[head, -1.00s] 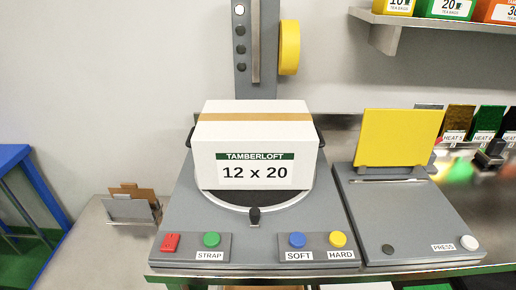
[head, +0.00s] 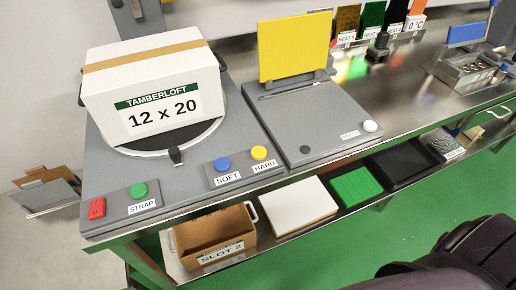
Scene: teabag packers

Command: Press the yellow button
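The yellow button (head: 259,153) sits on the grey control panel at the front of the strapping machine, above the label HARD. A blue button (head: 222,164) labelled SOFT is just left of it. Farther left are a green button (head: 138,190) labelled STRAP and a red switch (head: 97,208). A white box (head: 160,92) marked TAMBERLOFT 12 x 20 stands on the machine's round turntable behind the buttons. No gripper shows in the head view. A dark part that looks like my own arm shows at the lower right corner.
Right of the strapper is a grey press (head: 315,115) with a yellow plate (head: 295,47) and a white button (head: 370,125). A lower shelf holds an open cardboard box (head: 213,240), a white slab (head: 298,203) and a green tray (head: 355,187). Green floor lies in front.

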